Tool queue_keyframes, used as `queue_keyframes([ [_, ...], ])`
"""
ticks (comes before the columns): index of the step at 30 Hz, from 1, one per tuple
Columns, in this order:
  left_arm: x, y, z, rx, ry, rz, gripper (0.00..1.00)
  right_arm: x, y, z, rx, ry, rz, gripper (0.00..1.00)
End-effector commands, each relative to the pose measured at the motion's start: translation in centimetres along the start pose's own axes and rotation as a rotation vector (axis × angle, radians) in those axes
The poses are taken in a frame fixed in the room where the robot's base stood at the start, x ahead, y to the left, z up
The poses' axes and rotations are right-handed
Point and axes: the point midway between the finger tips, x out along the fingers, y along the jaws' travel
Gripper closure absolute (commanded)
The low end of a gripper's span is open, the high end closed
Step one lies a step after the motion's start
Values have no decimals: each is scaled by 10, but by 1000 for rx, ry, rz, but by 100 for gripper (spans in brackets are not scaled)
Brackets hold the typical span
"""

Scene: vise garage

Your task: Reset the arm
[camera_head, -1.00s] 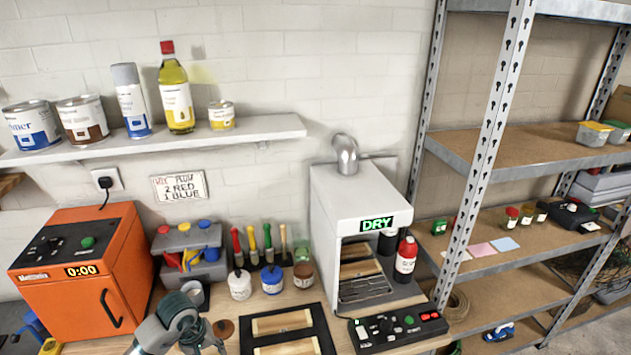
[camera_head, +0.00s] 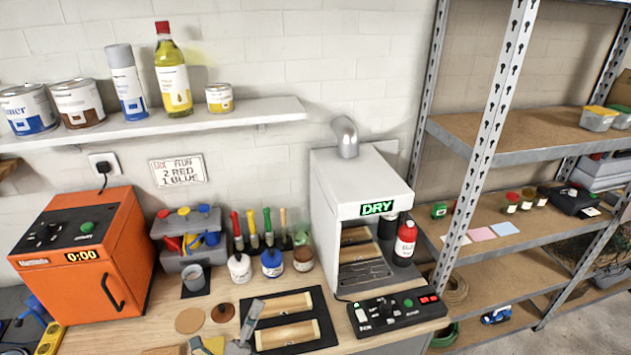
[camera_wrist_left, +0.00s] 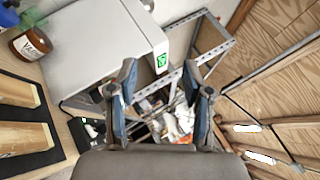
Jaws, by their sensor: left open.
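My left gripper (camera_wrist_left: 160,78) shows in the left wrist view. Its two blue-grey fingers are apart with nothing between them. Past the fingertips are the metal shelf and a blurred clutter of items, with the white dryer box (camera_wrist_left: 105,45) to the left. My right gripper is in neither view.
The bench (camera_head: 155,325) holds an orange oven (camera_head: 80,260), paint jars, a black mat with two wooden pieces (camera_head: 288,335), the dryer (camera_head: 350,190) and a control box (camera_head: 398,311). A metal shelf unit (camera_head: 480,170) stands right.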

Motion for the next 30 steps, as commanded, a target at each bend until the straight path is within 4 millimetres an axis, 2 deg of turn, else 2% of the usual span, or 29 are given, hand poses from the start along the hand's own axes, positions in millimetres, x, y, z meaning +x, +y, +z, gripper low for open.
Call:
queue_keyframes([
  [1, -20, 30, 12, -199, -114, 142, 50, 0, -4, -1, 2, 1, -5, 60],
  [4, -75, 94, 24, -577, -358, 426, 50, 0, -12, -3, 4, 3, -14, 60],
  [6, -120, 129, 18, -794, -519, 605, 50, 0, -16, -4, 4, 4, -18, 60],
  [9, -183, 160, -1, -1027, -721, 823, 50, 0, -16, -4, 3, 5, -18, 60],
  [12, -234, 174, -22, -1180, -882, 990, 50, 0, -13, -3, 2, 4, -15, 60],
  [15, -277, 178, -42, -1288, -1018, 1131, 50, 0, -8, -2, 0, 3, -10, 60],
  [23, -366, 161, -89, -1454, -1317, 1437, 50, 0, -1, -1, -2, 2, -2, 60],
  [24, -374, 165, -95, -1461, -1344, 1465, 50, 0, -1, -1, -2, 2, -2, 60],
  [30, -391, 232, -117, -1439, -1347, 1488, 50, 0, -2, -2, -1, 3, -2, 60],
])
